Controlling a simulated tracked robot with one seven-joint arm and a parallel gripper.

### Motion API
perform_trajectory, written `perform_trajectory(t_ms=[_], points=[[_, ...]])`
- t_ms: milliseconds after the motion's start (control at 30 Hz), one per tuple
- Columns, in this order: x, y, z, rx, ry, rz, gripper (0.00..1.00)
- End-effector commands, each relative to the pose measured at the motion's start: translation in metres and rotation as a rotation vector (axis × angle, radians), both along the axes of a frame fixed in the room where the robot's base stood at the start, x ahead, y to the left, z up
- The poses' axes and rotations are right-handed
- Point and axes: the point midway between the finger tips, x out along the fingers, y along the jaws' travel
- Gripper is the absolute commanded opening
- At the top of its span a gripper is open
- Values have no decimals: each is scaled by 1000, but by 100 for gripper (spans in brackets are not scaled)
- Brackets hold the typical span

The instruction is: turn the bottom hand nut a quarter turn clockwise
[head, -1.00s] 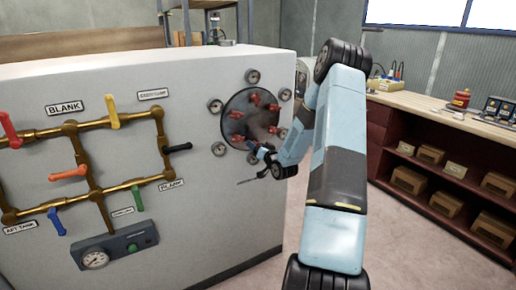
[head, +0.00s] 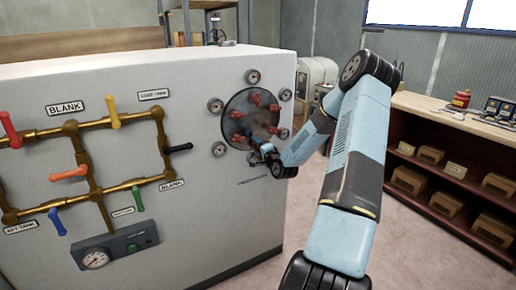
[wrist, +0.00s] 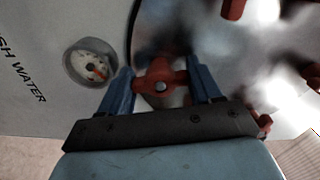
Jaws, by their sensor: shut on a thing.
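The round metal cover plate (head: 252,113) is on the white cabinet's face, with several red hand nuts around its rim. In the wrist view, the red bottom hand nut (wrist: 160,79) sits between the two blue fingers of my gripper (wrist: 162,88). The fingers are shut on its two sides, and its lobes lie roughly level, pointing left and right. In the head view my gripper (head: 262,152) is at the plate's lower edge and hides most of that nut. Other red hand nuts (head: 237,116) show higher on the plate.
Several small round gauges ring the plate; one gauge (wrist: 91,62) is close left of my gripper. Brass pipes with coloured lever handles (head: 70,128) are on the cabinet's left. A wooden workbench (head: 450,112) stands at right, with clear floor between.

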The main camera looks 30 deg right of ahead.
Motion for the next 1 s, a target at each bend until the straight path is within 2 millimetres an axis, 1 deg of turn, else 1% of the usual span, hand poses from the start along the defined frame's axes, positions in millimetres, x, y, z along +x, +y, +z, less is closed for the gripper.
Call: perform_trajectory(t_ms=[33, 200, 400, 600, 1000], points=[[-2, -4, -3, 37, 7, -7, 33], [-2, -4, -3, 140, 10, -8, 33], [-2, -4, -3, 217, 14, -7, 33], [-2, -5, -4, 250, 16, -8, 33], [-3, -5, -5, 256, 18, -10, 33]])
